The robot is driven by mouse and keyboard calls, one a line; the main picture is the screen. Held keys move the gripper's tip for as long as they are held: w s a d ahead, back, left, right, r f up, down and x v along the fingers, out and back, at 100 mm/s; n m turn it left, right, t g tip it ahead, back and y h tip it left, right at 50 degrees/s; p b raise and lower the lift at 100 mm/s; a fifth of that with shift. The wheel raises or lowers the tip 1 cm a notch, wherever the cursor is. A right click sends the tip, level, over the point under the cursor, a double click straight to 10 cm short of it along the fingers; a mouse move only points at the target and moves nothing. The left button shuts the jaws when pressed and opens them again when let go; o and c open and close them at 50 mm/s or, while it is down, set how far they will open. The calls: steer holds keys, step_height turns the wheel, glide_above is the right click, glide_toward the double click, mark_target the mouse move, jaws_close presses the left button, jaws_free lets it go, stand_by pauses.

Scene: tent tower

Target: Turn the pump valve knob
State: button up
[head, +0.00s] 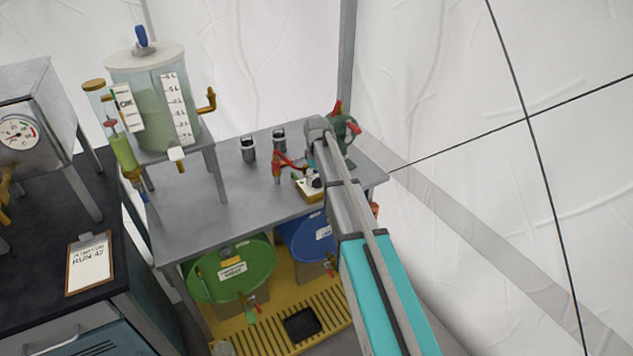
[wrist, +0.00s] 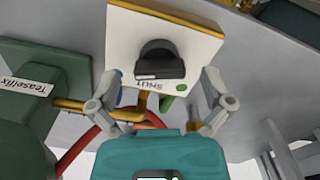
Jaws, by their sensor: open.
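The pump valve knob (wrist: 160,60) is black, on a white square plate (wrist: 190,30) with a yellow edge. In the wrist view the word SHUT, upside down, and a green dot (wrist: 181,87) show on the plate near it. In the head view the small yellow and white valve box (head: 309,194) sits on the grey table, partly hidden by my arm. My gripper (wrist: 162,80) is open, with one finger on each side of the knob and visible gaps between. I cannot tell how far the fingertips are from the plate in depth.
A green pump body (wrist: 25,120) labelled Teaselfix, a brass pipe and a red hose lie left of my gripper in the wrist view. Two dark cups (head: 248,150) and a tank on a stand (head: 150,100) share the table (head: 225,190).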

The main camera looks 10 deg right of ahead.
steer(key=shift+f, duration=0.1)
stand_by(0.3)
steer(key=c, duration=1.1)
steer(key=shift+a, duration=0.15)
steer(key=shift+c, duration=0.2)
steer(key=shift+m, duration=0.5)
steer(key=m, duration=1)
steer(key=shift+s+m, duration=0.1)
steer(key=shift+m, duration=0.3)
